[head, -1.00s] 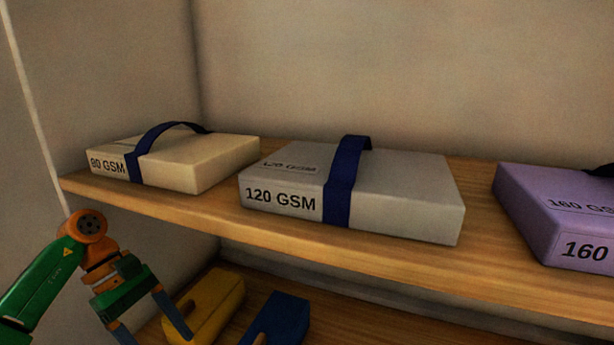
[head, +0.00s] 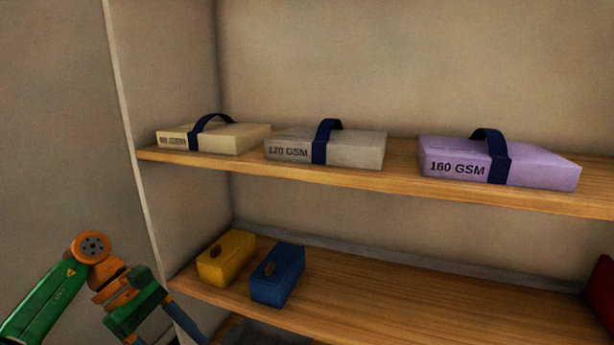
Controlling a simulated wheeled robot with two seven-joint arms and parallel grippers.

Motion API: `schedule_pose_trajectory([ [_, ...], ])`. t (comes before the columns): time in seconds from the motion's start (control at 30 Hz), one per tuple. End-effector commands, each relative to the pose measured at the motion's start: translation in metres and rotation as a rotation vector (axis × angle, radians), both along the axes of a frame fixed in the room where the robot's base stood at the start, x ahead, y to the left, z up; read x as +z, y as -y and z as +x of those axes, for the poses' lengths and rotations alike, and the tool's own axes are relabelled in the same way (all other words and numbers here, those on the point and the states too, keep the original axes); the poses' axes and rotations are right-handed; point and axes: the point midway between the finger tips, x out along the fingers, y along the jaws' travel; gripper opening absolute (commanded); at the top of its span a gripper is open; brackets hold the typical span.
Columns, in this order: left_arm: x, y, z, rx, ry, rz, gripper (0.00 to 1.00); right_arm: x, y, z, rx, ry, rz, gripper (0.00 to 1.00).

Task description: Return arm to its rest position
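My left gripper (head: 168,338) is at the bottom left, at the end of my green and orange arm. Its two fingers are spread apart with nothing seen between them, and the lower tips run to the frame's bottom edge. It shows in front of the shelf unit's left side panel, left of and below the yellow box (head: 226,259). It appears clear of the boxes. My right gripper is not in view.
The upper shelf (head: 390,182) holds a cream pack (head: 232,138), a grey 120 GSM pack (head: 357,150) and a purple 160 GSM pack (head: 545,172), each with a navy strap. The lower shelf (head: 430,300) holds the yellow box and a blue box (head: 277,275). A red thing (head: 602,285) shows at right.

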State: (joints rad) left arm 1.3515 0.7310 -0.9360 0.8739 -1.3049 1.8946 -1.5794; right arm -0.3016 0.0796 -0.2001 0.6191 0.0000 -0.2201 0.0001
Motion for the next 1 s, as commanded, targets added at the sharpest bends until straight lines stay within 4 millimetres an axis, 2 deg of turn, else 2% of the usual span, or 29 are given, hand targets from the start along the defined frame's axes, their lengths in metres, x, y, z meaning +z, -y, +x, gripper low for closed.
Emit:
schedule_pose_trajectory([
  [0.27,-0.028,0.062,0.026,0.265,-0.144,-0.275,0.71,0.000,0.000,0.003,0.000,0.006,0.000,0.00],
  [0.4,-0.050,0.101,0.050,0.566,-0.363,-0.530,0.71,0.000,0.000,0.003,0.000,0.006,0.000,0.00],
  [0.47,-0.064,0.111,0.062,0.740,-0.503,-0.653,0.71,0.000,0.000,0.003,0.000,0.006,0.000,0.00],
  [0.53,-0.090,0.114,0.078,0.989,-0.713,-0.806,0.71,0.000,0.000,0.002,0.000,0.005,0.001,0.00],
  [0.57,-0.107,0.111,0.083,1.119,-0.825,-0.874,0.71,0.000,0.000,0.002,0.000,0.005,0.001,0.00],
  [0.6,-0.136,0.103,0.088,1.316,-0.992,-0.967,0.71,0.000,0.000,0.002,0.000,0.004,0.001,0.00],
  [0.67,-0.186,0.084,0.084,1.605,-1.231,-1.081,0.71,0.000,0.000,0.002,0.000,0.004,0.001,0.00],
  [0.7,-0.222,0.070,0.074,1.796,-1.379,-1.143,0.71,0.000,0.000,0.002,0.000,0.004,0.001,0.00],
  [0.77,-0.277,0.050,0.047,2.074,-1.581,-1.215,0.71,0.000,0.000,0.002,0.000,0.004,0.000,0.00],
  [0.8,-0.311,0.038,0.023,2.251,-1.693,-1.252,0.71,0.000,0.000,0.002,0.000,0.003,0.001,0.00],
  [0.83,-0.334,0.030,0.002,-2.253,1.673,1.207,0.71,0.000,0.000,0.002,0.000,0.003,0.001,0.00],
  [0.87,-0.356,0.024,-0.020,-2.171,1.589,1.120,0.71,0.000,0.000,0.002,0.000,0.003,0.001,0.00],
  [0.9,-0.384,0.016,-0.053,-2.069,1.477,1.014,0.71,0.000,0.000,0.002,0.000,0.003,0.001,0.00],
  [0.97,-0.418,0.008,-0.107,-1.923,1.309,0.875,0.71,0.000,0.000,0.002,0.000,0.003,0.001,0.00],
  [1.0,-0.436,0.006,-0.143,-1.832,1.204,0.794,0.71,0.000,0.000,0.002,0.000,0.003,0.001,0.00],
])
